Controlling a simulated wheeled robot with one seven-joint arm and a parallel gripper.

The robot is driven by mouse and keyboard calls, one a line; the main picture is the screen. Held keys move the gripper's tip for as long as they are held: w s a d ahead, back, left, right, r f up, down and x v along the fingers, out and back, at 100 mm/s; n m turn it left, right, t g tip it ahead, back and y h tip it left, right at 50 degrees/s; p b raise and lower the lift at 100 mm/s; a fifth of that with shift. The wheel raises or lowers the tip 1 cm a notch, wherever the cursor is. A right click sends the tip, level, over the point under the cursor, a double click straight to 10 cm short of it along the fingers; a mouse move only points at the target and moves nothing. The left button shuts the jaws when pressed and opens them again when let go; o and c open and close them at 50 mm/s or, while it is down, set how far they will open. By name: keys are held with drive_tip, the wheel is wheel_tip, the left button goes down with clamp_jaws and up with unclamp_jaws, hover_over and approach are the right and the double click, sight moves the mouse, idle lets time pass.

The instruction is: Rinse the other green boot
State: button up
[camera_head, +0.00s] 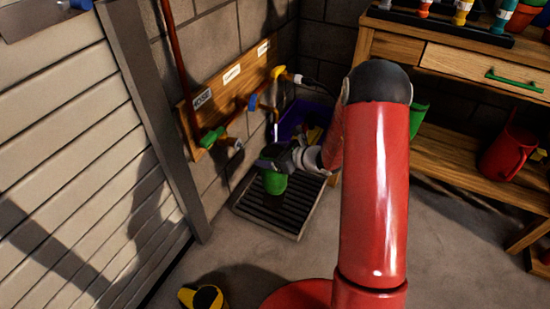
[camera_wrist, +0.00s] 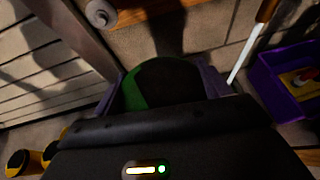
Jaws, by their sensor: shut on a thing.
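My gripper (camera_head: 273,160) is shut on a green boot (camera_head: 274,184) and holds it over the dark floor grate (camera_head: 312,204) at the foot of the wall. In the wrist view the boot (camera_wrist: 133,92) sits between the two fingers, with its dark round opening toward the camera. In the head view my gripper hides the boot's top. A hose fitting with a yellow and blue part (camera_head: 278,73) is on the wooden wall board above the grate.
A purple bin (camera_wrist: 264,84) with coloured things stands right of the grate. A wooden bench (camera_head: 455,170) with a red jug (camera_head: 507,153) is at the right. A green thing (camera_head: 419,114) shows partly behind my arm. Yellow-and-black boots (camera_head: 203,297) stand at the front left.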

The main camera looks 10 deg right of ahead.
sight(268, 148)
drive_tip(key=shift+w+a+f+b, duration=0.1)
drive_tip(key=shift+w+a+b, duration=0.15)
drive_tip(key=shift+w, duration=0.4)
drive_tip(key=shift+w+a+f+b, duration=0.15)
drive_tip(key=shift+w+a+b, duration=0.05)
drive_tip(key=shift+w, duration=0.5)
drive_tip(key=shift+w+a+f+b, duration=0.1)
drive_tip(key=shift+w+a+b, duration=0.15)
drive_tip(key=shift+w, duration=0.4)
drive_tip(key=shift+d, duration=0.1)
